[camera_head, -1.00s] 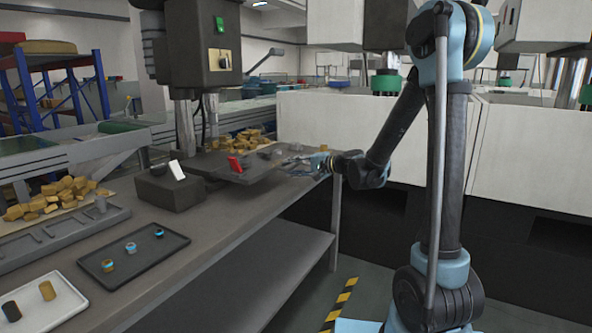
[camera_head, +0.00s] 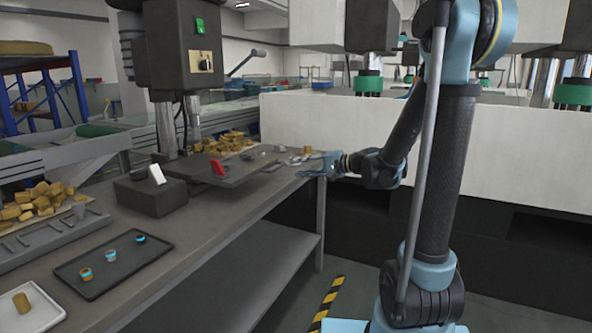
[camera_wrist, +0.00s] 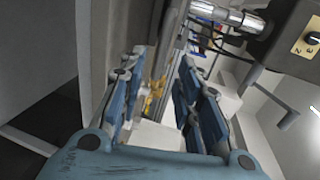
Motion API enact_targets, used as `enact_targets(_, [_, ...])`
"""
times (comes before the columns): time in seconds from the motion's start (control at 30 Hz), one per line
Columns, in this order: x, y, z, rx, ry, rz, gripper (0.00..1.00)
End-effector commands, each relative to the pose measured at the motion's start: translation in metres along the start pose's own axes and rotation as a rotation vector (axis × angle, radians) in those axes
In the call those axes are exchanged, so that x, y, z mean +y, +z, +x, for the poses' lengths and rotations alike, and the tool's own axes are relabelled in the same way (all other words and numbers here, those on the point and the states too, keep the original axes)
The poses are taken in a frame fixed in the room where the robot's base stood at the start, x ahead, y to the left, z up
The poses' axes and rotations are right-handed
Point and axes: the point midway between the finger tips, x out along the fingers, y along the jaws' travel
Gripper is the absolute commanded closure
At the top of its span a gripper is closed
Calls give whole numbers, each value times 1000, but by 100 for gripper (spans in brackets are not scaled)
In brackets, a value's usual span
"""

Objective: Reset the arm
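The arm's upper link (camera_head: 445,170) rises at the right and the forearm bends down to the left toward the bench.
A black block (camera_head: 150,196) holds a white piece. A red switch piece (camera_head: 217,167) is on the machine base under the grey machine (camera_head: 180,45). White tanks (camera_head: 330,125) stand behind.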

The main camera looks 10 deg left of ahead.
Motion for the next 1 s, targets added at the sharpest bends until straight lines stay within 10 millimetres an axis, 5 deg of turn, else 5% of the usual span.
enact_targets(0.57, [3,4,-10,1,22,-13,69])
enact_targets(1.0, [60,60,-80,-8,366,-186,69])
